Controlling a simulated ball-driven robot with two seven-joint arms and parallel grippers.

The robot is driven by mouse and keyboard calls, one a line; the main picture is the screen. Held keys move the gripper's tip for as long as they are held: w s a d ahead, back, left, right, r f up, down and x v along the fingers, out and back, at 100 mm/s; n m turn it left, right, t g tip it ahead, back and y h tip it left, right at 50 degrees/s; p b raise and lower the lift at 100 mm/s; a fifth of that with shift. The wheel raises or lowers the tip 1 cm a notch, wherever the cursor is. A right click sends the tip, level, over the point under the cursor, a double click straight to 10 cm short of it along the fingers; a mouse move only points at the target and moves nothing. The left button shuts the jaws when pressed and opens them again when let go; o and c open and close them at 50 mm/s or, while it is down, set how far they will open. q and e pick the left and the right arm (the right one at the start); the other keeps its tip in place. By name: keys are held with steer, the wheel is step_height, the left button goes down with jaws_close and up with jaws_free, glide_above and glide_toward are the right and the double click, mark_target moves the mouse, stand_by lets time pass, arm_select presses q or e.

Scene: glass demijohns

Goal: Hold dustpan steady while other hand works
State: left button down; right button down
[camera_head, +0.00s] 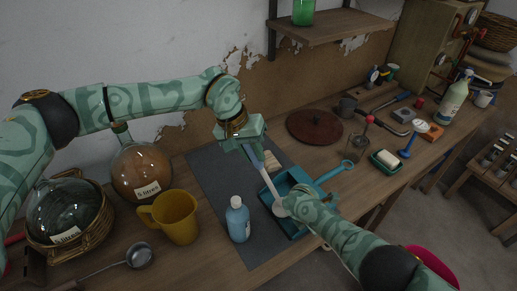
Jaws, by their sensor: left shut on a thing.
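The teal dustpan (267,196) lies on the grey mat (212,172), and a teal handle with a ring end (331,174) reaches up to the right from it. My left gripper (254,156) is above the dustpan's far left side, shut on a pale, long-handled tool (268,181). The tool slants down into the dustpan. My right gripper (291,206) is low over the dustpan's right side; its fingers are too small and covered to judge. My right forearm hides part of the dustpan.
A blue bottle (238,222) and a yellow jug (178,217) stand left of the dustpan. Two glass demijohns (141,174) (66,212) stand farther left, one in a basket. A ladle (139,256) lies in front. A brown round lid (314,127) and a soap dish (386,163) lie to the right.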

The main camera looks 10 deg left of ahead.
arm_select(q)
steer(key=shift+s+a, duration=0.5)
steer(key=shift+s, duration=0.05)
steer(key=w+d, duration=0.2)
steer(key=shift+w+d, duration=0.4)
step_height(320, 180, up, 10)
steer(key=shift+r, duration=0.25)
stand_by(0.3)
stand_by(1.0)
